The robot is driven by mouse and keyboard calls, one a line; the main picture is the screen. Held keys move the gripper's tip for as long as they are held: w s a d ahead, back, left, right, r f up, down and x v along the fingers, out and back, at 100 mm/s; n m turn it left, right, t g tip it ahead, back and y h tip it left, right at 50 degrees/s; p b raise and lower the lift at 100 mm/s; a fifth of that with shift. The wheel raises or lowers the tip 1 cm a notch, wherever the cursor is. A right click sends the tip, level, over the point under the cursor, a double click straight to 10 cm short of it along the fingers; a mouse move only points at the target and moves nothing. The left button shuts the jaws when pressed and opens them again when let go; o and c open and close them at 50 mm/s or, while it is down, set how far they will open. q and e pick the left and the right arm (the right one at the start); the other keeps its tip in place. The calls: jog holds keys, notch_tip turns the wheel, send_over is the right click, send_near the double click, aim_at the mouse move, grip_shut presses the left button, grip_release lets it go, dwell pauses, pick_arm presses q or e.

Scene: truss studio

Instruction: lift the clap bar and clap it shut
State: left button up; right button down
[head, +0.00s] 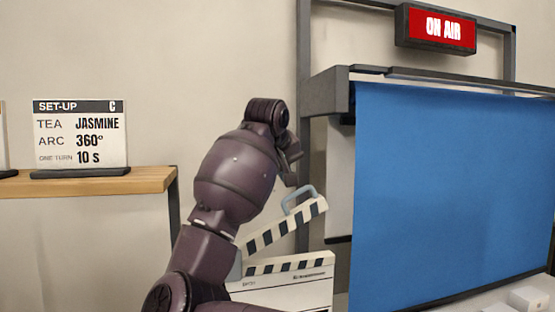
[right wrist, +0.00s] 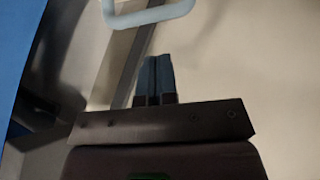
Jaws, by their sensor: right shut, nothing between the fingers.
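The clapperboard (head: 290,288) stands low in the middle of the head view, partly hidden by my arm. Its striped clap bar (head: 285,228) is tilted up, with its right end raised and an open wedge below it. A pale blue loop handle (head: 299,196) sits on top of the bar. The handle also shows at the top of the right wrist view (right wrist: 150,14). My right gripper (right wrist: 154,60) is shut and empty, its fingertips pointing toward the handle with a visible gap. In the head view its fingers are hard to make out. My left gripper is not in view.
A wooden shelf (head: 90,183) at left holds a set-up card (head: 80,134). A blue backdrop (head: 450,190) hangs from a grey frame (head: 305,120) at right, with an ON AIR sign (head: 440,29) above. Small white blocks (head: 527,299) lie at the lower right.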

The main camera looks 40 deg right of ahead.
aim_at(314, 216)
jog(key=shift+s+d+f, duration=0.2)
jog(key=shift+s+f, duration=0.15)
jog(key=shift+f, duration=0.3)
jog(key=shift+s+d+f, duration=0.2)
jog(key=shift+s+f, duration=0.1)
jog(key=shift+f, duration=0.35)
jog(key=shift+f, duration=0.1)
jog(key=shift+s+d+f, duration=0.15)
jog(key=shift+d+f, duration=0.1)
jog(key=shift+f, duration=0.1)
jog(key=d+f+b, duration=0.1)
jog(key=f, duration=0.1)
jog(key=s+d+f+b, duration=0.1)
jog(key=f, duration=0.1)
jog(key=s+d+f+b, duration=0.1)
jog(key=d+f, duration=0.1)
jog(key=shift+s+d+f, duration=0.1)
jog(key=shift+f, duration=0.2)
jog(key=shift+s+d+f+b, duration=0.15)
jog(key=shift+d+f+b, duration=0.15)
jog(key=shift+f, duration=0.25)
jog(key=shift+s+f, duration=0.15)
jog(key=shift+f, duration=0.25)
